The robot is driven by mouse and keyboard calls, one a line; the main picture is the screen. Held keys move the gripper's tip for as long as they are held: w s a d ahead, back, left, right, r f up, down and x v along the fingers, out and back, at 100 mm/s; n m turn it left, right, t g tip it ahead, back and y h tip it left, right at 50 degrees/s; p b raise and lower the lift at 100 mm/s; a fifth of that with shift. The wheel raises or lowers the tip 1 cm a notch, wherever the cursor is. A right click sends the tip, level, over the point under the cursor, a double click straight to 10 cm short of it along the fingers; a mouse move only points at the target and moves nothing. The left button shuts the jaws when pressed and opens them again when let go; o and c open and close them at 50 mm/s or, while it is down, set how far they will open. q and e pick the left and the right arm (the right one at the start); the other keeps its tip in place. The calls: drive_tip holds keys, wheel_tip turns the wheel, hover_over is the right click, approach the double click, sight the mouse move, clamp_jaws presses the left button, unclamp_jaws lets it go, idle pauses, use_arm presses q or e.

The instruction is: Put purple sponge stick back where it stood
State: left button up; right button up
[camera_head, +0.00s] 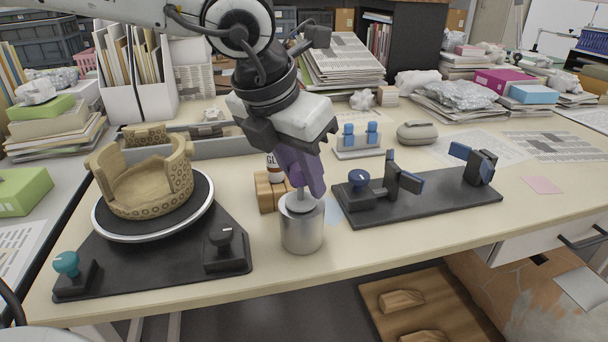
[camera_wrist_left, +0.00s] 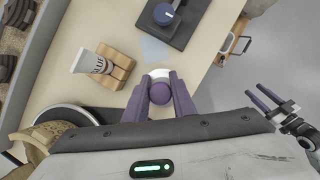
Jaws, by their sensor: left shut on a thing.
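My left gripper (camera_head: 303,180) is shut on the purple sponge stick and points down over a metal canister (camera_head: 301,232). In the left wrist view the stick's round purple end (camera_wrist_left: 160,94) sits between the purple fingers (camera_wrist_left: 159,100). In the head view the fingers mostly hide the stick; a short pale shaft shows below them at the canister's mouth. I cannot tell how far it reaches inside. The canister's pale rim (camera_wrist_left: 160,73) shows past the stick in the wrist view. My right gripper (camera_wrist_left: 257,95) appears there at the right, its fingers apart and empty.
A wooden block holder (camera_head: 268,190) with a glue bottle (camera_head: 274,170) stands just behind the canister. A turntable (camera_head: 203,211) bearing a partly rebuilt pot (camera_head: 150,190) is left. A black clamp fixture (camera_head: 425,202) is right. The table's front edge is close to the canister.

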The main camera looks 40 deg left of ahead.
use_arm(q)
drive_tip(key=o, duration=0.9)
drive_tip(key=p+v, duration=0.2)
drive_tip(key=v, duration=0.8)
drive_tip(key=shift+r, duration=0.2)
use_arm(e)
drive_tip(key=shift+s+d+r+t, duration=0.15)
drive_tip(key=shift+s+d+r, duration=0.1)
drive_tip(key=shift+r, duration=0.25)
drive_tip(key=shift+s+d+r+t, duration=0.1)
drive_tip(key=shift+d+r+t, duration=0.1)
drive_tip(key=shift+r, duration=0.3)
use_arm(q)
drive_tip(key=shift+s+f, duration=0.1)
use_arm(e)
drive_tip(key=shift+s, duration=0.1)
